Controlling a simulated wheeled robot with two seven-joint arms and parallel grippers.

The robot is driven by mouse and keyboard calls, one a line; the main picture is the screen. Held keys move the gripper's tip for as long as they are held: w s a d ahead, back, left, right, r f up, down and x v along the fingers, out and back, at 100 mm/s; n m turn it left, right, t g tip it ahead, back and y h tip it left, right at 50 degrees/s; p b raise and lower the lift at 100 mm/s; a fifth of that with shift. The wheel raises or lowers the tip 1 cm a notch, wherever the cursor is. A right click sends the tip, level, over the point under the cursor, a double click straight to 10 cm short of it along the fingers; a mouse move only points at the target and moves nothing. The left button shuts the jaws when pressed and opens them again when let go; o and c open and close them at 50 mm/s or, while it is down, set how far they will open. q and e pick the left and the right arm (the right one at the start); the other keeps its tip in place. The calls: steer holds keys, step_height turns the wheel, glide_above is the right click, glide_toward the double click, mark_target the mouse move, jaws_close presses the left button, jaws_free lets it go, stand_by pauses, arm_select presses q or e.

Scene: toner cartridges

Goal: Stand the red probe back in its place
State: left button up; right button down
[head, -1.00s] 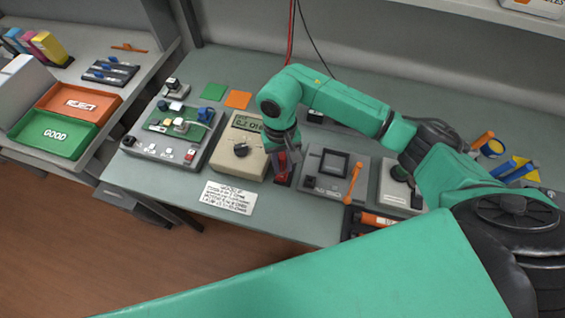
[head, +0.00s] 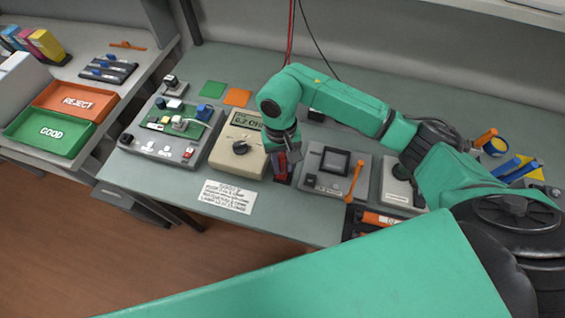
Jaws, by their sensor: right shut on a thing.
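My right gripper (head: 283,163) points down just right of the beige meter (head: 238,152), which has a dark knob and a small display. It is shut on the red probe (head: 281,165), of which only a small red part shows between the fingers. A dark stand with red (head: 284,178) lies directly under the fingers, between the meter and a grey device. The gripper hides most of the probe and the stand, so I cannot tell whether the probe is seated or just above it. My left gripper is out of view.
A grey device with a dark window (head: 335,165) and an orange-handled tool (head: 355,181) stand close right of the gripper. A circuit board fixture (head: 172,130) is left of the meter. A printed card (head: 228,197) lies in front. Green and red trays are far left.

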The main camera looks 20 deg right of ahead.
steer(key=shift+f, duration=0.2)
steer(key=c, duration=0.6)
jaws_free()
steer(key=shift+r, duration=0.15)
steer(key=shift+w+r+b, duration=0.15)
steer(key=shift+r+b, duration=0.15)
steer(key=shift+b, duration=0.05)
steer(key=r, duration=0.2)
steer(key=r+b, duration=0.1)
steer(key=r, duration=0.2)
steer(key=w+r+b, duration=0.1)
steer(key=r, duration=0.2)
steer(key=shift+r, duration=0.1)
steer(key=r, duration=0.5)
steer(key=shift+w+r, duration=0.2)
steer(key=shift+w, duration=0.1)
